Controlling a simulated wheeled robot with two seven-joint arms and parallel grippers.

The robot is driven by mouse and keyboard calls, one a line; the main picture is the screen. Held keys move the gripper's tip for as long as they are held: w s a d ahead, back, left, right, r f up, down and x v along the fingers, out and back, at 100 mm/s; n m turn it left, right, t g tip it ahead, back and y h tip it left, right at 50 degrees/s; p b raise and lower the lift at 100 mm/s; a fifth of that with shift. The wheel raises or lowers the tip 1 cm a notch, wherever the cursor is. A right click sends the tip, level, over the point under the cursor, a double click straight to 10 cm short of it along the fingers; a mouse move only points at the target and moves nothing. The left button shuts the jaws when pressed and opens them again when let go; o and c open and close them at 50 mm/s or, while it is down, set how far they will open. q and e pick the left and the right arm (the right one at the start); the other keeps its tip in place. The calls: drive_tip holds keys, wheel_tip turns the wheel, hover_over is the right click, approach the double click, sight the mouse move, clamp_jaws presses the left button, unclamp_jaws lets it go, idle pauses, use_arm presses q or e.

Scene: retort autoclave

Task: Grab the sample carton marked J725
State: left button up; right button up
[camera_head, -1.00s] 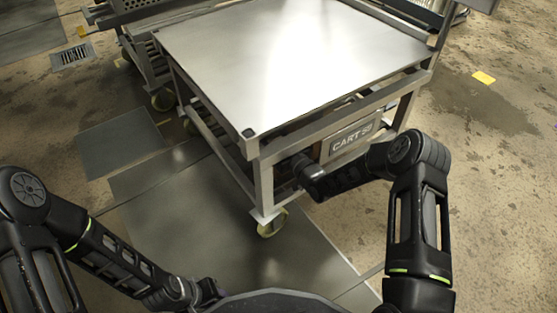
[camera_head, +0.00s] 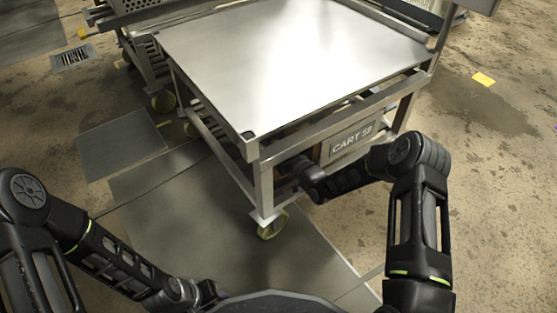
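No carton with the mark J725 can be read in this view. A steel cart (camera_head: 300,60) stands in front of me with a bare, shiny top. A brownish surface shows in part under its top, too covered to identify. My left gripper (camera_head: 208,291) is low at the bottom of the view, apart from the cart; it is small, dark and partly covered by my body, so its fingers cannot be made out. My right arm reaches to the cart's near side, below the top's edge. Its gripper is hidden there.
A plate marked CART 59 (camera_head: 352,139) is on the cart's near right side. The cart has caster wheels (camera_head: 272,224) and a raised rail. Another cart with perforated sides (camera_head: 146,60) stands at the back left. Open floor with a yellow patch (camera_head: 484,79) lies to the right.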

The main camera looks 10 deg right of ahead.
clamp_jaws()
idle(0.4)
drive_tip(key=shift+r+p, duration=0.65)
drive_tip(key=shift+r, duration=0.2)
drive_tip(key=p+v, duration=0.5)
drive_tip(key=v, duration=1.3)
drive_tip(key=shift+f, duration=0.15)
